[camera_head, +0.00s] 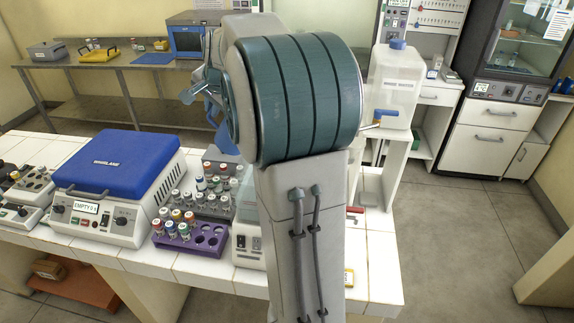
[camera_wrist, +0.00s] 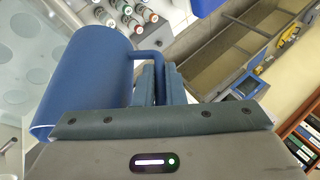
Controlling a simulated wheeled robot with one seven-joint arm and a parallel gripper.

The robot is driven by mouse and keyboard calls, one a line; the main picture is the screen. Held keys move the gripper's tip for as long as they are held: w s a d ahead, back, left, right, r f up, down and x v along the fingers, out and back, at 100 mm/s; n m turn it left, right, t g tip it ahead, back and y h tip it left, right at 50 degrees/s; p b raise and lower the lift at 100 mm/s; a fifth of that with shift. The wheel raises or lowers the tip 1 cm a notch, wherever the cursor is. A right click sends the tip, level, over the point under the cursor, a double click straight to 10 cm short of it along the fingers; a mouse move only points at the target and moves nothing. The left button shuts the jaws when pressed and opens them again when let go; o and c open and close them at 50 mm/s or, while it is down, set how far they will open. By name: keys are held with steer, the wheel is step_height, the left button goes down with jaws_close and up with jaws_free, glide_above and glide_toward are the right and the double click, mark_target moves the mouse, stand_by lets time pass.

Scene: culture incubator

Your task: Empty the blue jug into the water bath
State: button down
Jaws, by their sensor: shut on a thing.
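The blue jug (camera_wrist: 88,75) fills the left of the wrist view, its pale-edged rim toward the lower left. My gripper (camera_wrist: 160,72) is shut on the jug's handle at its right side. The inside of the jug is hidden, and its tilt is hard to judge. A pale surface with round spots (camera_wrist: 32,45) lies behind the jug; it may be the water bath. In the head view, a clear-sided unit with a control panel (camera_head: 248,243), possibly the bath, is mostly hidden behind my arm. A small blue part (camera_head: 227,138) beside my arm may be the jug.
On the white bench (camera_head: 205,277) stand a blue-lidded machine (camera_head: 115,158) reading EMPTY and racks of capped vials (camera_head: 195,200) close to my arm. A clear tank (camera_head: 393,85) stands behind on the right. A steel table (camera_head: 100,60) runs along the back. The right floor is clear.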

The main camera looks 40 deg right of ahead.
steer(key=shift+w+a+f+n+g+h, duration=0.6)
steer(key=shift+w+a+f+g+h, duration=1.05)
steer(key=shift+w+f+g, duration=1.1)
steer(key=shift+t, duration=0.25)
steer(key=r, duration=0.2)
steer(key=s+r, duration=0.1)
steer(key=r, duration=0.1)
steer(key=shift+r, duration=0.1)
steer(key=shift+d, duration=0.1)
